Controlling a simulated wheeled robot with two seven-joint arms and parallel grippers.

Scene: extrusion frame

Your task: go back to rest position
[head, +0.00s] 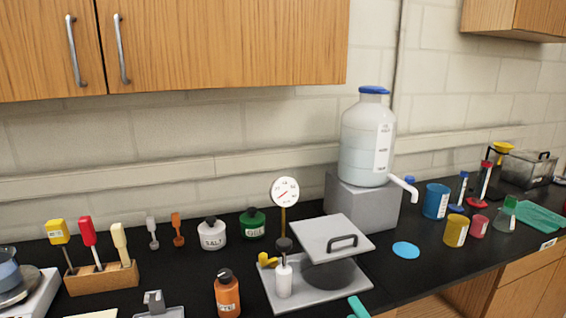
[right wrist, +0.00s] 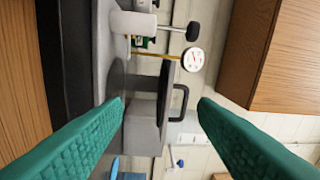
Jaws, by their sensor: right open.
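My right gripper (right wrist: 162,102) shows in the right wrist view as two teal fingers spread wide apart, with nothing between them. Beyond the fingertips is a grey lid with a black handle (right wrist: 180,103). In the head view only a teal tip of my right gripper (head: 357,307) shows at the bottom edge, in front of the grey base plate (head: 315,302). The square lid (head: 330,226) sits tilted above that plate.
The black bench holds a wooden tool rack (head: 105,279), a salt bottle (head: 212,233), an orange bottle (head: 228,295) and a dial gauge (head: 285,191). A large carboy (head: 366,140) stands on a grey block (head: 360,205). Wooden cabinets (head: 230,45) hang above.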

